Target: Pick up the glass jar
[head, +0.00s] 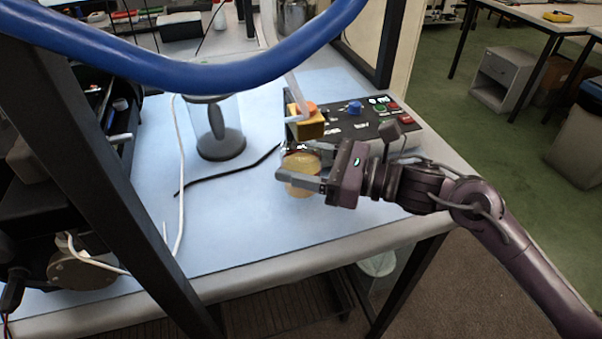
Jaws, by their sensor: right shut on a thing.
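The glass jar (302,170) is small and round with yellowish contents. It is at the middle of the head view, above the light blue table surface (240,228). My right gripper (296,166) comes in from the right with one finger on each side of the jar and is shut on it. I cannot tell whether the jar's base touches the table. My left gripper does not show.
A black control box (378,124) with coloured buttons stands behind the jar. A clear cylinder (219,130) with a dark base stands left. A thick blue hose (170,68) and black posts cross the foreground.

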